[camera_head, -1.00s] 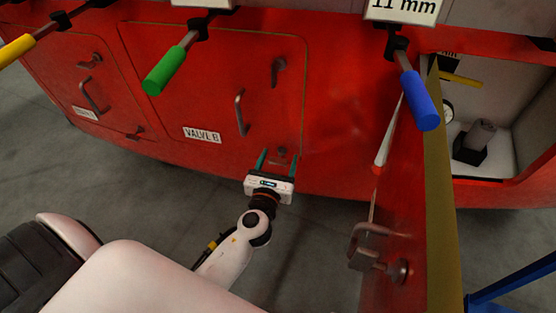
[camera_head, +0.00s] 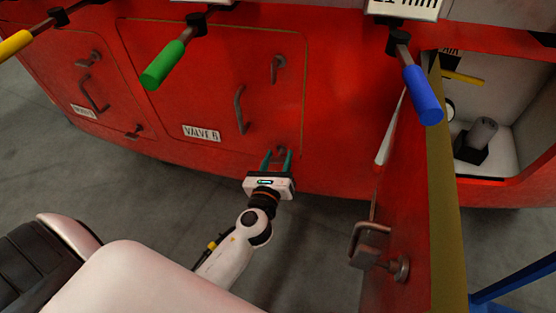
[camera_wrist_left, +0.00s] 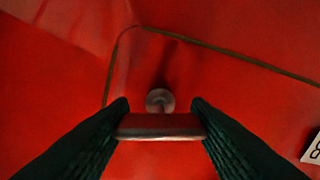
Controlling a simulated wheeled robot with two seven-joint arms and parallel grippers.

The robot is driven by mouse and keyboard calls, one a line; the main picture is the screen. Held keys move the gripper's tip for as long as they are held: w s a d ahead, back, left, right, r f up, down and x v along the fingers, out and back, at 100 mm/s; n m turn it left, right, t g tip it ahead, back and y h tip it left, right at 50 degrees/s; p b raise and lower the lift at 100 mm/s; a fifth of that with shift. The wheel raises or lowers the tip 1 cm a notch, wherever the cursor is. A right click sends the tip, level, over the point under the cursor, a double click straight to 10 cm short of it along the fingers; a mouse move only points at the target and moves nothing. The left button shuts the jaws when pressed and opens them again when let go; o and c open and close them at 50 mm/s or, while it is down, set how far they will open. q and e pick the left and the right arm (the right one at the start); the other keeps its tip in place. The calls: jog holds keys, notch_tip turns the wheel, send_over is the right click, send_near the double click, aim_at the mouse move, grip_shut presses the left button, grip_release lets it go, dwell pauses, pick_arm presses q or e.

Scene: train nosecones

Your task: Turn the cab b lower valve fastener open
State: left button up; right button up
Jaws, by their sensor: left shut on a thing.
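The lower valve fastener (camera_head: 282,151) sits at the bottom right corner of the red VALVE B panel. In the left wrist view its grey bar (camera_wrist_left: 160,126) lies crosswise between the two fingers, with its round pivot (camera_wrist_left: 160,100) just beyond. My left gripper (camera_head: 276,160) is shut on this bar, with a green finger at each end of it. In the head view the fingers hide part of the fastener. My right gripper is not in view.
The VALVE B panel (camera_head: 222,105) has a curved handle (camera_head: 240,110) and an upper fastener (camera_head: 278,68). An open red door (camera_head: 405,220) stands to the right beside an open compartment (camera_head: 500,130). Green (camera_head: 162,65) and blue (camera_head: 422,95) handles hang above.

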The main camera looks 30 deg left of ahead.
pick_arm(q)
jog(key=n+b, duration=0.1)
jog(key=n, duration=0.4)
jog(key=shift+f+n, duration=0.1)
jog(key=shift+n, duration=0.2)
jog(key=n, duration=0.2)
jog(key=shift+n+b, duration=0.4)
jog(key=n, duration=0.2)
jog(key=shift+n, duration=2.1)
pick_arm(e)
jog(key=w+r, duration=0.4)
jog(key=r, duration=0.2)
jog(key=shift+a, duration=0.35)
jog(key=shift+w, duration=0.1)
pick_arm(q)
jog(key=o, duration=1)
